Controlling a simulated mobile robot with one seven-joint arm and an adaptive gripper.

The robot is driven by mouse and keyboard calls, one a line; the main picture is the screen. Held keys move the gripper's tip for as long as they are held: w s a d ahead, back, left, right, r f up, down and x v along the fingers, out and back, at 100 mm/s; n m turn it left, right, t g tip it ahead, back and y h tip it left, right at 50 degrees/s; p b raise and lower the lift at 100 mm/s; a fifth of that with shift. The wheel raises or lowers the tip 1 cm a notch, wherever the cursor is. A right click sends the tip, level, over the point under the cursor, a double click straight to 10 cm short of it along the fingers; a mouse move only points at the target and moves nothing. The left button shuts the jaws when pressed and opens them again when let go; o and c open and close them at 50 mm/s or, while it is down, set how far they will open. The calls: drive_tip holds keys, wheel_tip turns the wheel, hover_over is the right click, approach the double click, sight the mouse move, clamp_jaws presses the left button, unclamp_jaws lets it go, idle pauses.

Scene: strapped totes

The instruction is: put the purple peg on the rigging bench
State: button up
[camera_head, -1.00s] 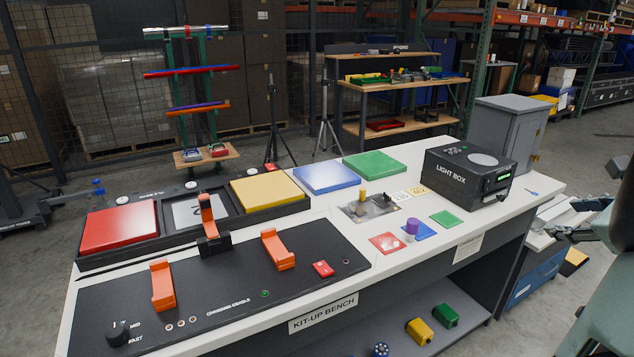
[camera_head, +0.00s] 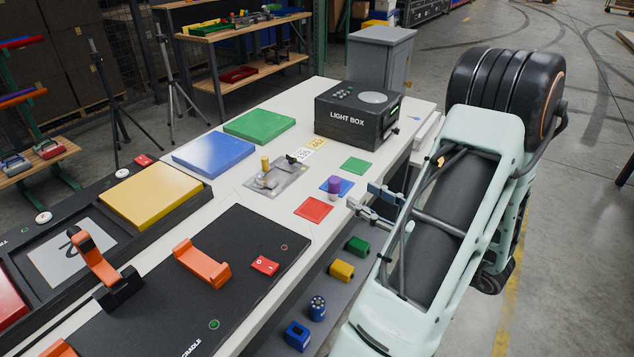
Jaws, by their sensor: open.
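The purple peg (camera_head: 334,185), a short cylinder with a purple top and a pale lower part, stands upright at the blue square (camera_head: 345,187) on the white bench top. My gripper (camera_head: 361,196) is just right of the peg in the picture, at the bench's front edge, with its fingers pointing toward the peg. The gripper is open, and I see nothing between its fingers. Whether it touches the peg is hard to tell. The white bench (camera_head: 225,196) carried a "KIT-UP BENCH" label in the earlier frame. No bench marked as the rigging bench is readable.
Red (camera_head: 313,209) and green (camera_head: 356,165) squares flank the blue one. A light box (camera_head: 357,115) stands at the bench's far end. A metal plate (camera_head: 275,178) with a yellow peg lies behind. A lower shelf (camera_head: 318,280) holds several coloured blocks. Wooden shelving (camera_head: 235,50) stands behind.

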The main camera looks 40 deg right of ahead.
sight(340, 183)
drive_tip(key=w, duration=0.5)
drive_tip(key=shift+w+a, duration=0.1)
drive_tip(key=w, duration=0.4)
drive_tip(key=shift+w+f, duration=0.1)
drive_tip(key=shift+f, duration=0.25)
drive_tip(key=shift+w, duration=0.6)
drive_tip(key=shift+c, duration=0.6)
clamp_jaws()
drive_tip(key=shift+r, duration=0.1)
